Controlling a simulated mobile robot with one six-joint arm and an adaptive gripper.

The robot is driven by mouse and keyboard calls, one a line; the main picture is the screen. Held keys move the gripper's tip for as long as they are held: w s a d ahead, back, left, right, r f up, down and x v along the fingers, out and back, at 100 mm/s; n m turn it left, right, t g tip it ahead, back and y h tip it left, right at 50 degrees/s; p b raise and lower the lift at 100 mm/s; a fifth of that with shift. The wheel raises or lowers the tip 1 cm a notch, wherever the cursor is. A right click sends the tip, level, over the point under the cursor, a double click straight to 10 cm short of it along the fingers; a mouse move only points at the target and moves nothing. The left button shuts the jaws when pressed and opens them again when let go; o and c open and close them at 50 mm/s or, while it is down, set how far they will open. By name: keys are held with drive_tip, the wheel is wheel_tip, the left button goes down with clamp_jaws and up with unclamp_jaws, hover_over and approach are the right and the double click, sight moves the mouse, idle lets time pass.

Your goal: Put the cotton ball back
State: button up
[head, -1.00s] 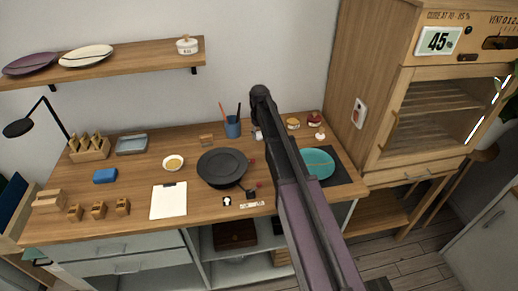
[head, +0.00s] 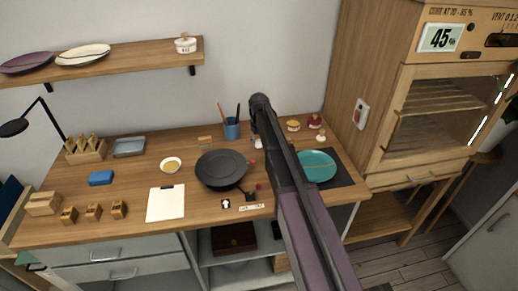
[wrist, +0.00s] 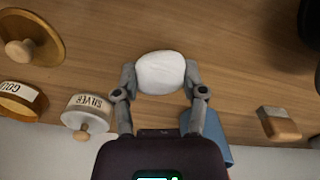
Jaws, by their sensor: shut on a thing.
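The cotton ball (wrist: 160,72) is a white, rounded lump in the wrist view. My gripper (wrist: 160,76) is shut on it, one finger on each side, over bare wooden counter. Whether the ball touches the wood is hard to tell.
In the wrist view, a silver-labelled pot (wrist: 88,115), a gold-labelled pot (wrist: 22,102) and a round knobbed lid (wrist: 32,38) lie left. A blue cup (wrist: 218,140) is partly behind my gripper. The head view shows a black pan (head: 221,170) and teal plate (head: 317,166).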

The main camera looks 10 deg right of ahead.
sight(259, 141)
drive_tip(key=shift+f+b, duration=0.65)
drive_tip(key=shift+f, duration=0.3)
drive_tip(key=shift+f, duration=0.15)
drive_tip(key=o, duration=1)
drive_tip(key=shift+r, duration=0.2)
wheel_tip(259, 141, up, 12)
drive_tip(key=p, duration=1.2)
